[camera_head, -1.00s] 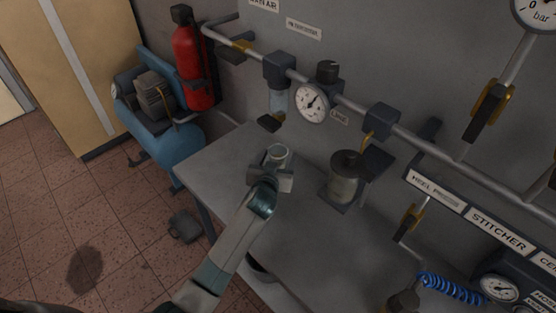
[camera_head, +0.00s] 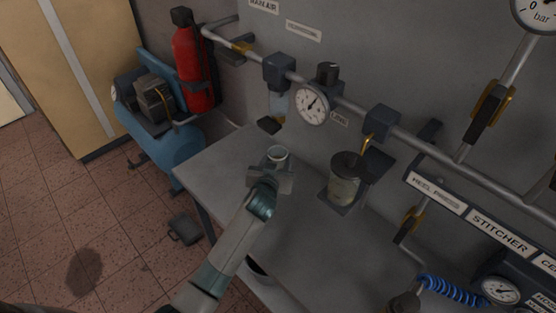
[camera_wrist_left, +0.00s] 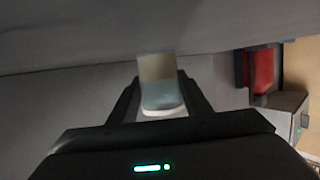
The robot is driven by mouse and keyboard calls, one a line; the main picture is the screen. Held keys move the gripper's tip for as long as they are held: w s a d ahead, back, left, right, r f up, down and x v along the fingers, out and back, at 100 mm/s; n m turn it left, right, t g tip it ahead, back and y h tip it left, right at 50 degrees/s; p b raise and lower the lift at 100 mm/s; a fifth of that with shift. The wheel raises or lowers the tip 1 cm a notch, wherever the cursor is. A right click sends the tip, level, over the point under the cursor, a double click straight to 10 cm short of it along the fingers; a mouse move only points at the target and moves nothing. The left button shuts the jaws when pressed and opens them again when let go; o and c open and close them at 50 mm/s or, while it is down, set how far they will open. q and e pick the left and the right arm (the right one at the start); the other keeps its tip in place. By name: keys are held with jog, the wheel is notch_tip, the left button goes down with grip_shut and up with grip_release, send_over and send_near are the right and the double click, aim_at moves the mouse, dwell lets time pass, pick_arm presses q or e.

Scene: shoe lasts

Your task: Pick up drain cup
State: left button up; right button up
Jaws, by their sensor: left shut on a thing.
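The drain cup (camera_head: 278,156) is a small pale grey, open-topped cup near the back left of the grey bench. My left gripper (camera_head: 271,177) is shut on it from the front, and the cup's rim shows above the fingers. In the left wrist view the cup (camera_wrist_left: 158,84) stands between the two fingers of my left gripper (camera_wrist_left: 160,100). Its far end looks beige and its near end white and grey. I cannot tell whether the cup's base touches the bench. My right gripper is not in view.
A filter bowl (camera_head: 279,103) hangs from the wall pipe just behind the cup. The grey bench (camera_head: 225,165) is clear at left. A blue compressor (camera_head: 165,140) and red extinguisher (camera_head: 192,65) stand beyond it.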

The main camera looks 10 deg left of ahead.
pick_arm(q)
jog(key=shift+a+r, duration=0.1)
jog(key=shift+r, duration=0.1)
jog(key=shift+s+r+b, duration=0.1)
jog(key=shift+r+b, duration=0.1)
jog(key=shift+b, duration=0.1)
jog(key=shift+r+b, duration=0.8)
jog(key=shift+r, duration=2.1)
jog(key=s+a+b, duration=0.2)
jog(key=s+a, duration=0.3)
jog(key=s, duration=0.3)
jog(key=s+a+b, duration=0.2)
jog(key=s+a, duration=0.3)
jog(key=s, duration=0.3)
jog(key=shift+a+b, duration=0.3)
jog(key=shift+a, duration=0.05)
jog(key=shift+s+r, duration=0.1)
jog(key=shift+s, duration=0.05)
